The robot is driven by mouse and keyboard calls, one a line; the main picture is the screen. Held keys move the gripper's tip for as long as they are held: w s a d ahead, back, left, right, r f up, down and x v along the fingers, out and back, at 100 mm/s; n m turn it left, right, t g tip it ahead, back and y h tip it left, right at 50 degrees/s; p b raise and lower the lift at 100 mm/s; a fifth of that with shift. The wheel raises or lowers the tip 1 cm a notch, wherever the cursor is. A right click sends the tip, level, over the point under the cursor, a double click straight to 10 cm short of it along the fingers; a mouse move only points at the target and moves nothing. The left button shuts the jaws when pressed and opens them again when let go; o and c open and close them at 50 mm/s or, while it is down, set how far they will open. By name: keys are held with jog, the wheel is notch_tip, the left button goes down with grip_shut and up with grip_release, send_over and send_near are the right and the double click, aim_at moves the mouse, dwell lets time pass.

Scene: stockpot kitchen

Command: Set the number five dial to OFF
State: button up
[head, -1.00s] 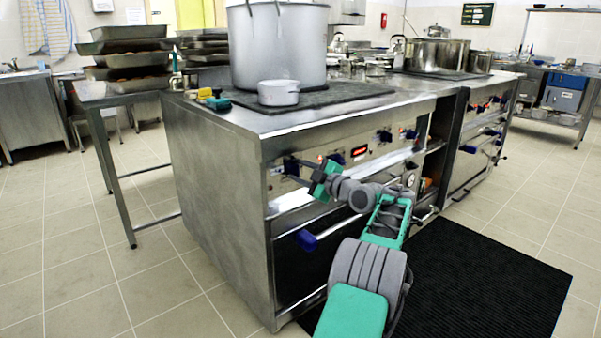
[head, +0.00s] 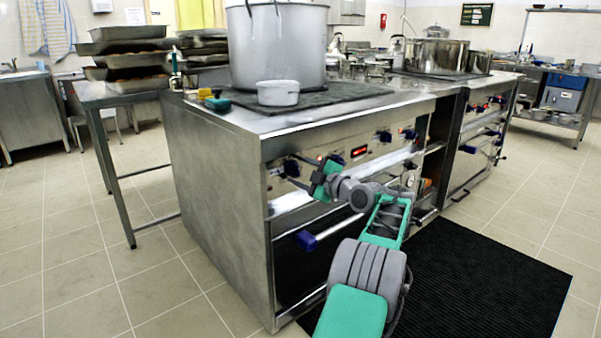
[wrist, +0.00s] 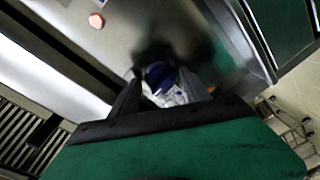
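A dial with a dark blue knob (head: 291,167) sits at the left end of the stove's front panel. My gripper (head: 298,172) is in front of it, with its two fingers spread apart. In the wrist view the blue knob (wrist: 160,76) shows between and just beyond the fingers of my gripper (wrist: 162,92), with a white patch below it. I cannot tell whether the fingers touch the knob. The dial's number and setting are not readable. More dials (head: 385,136) lie farther right on the panel, beside a small red display (head: 358,152).
A large pot (head: 278,50) and a small pot (head: 278,93) stand on the stove top. A blue-ended oven handle (head: 306,240) juts out below the panel. A black mat (head: 490,280) covers the floor at right. A side table (head: 110,92) with stacked trays stands at left.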

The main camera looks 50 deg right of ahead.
jog(key=s, duration=0.2)
jog(key=s+a+p, duration=0.1)
jog(key=s, duration=0.2)
jog(key=s+p, duration=0.1)
jog(key=s, duration=0.1)
jog(key=shift+s+a+r, duration=0.15)
jog(key=shift+s, duration=0.2)
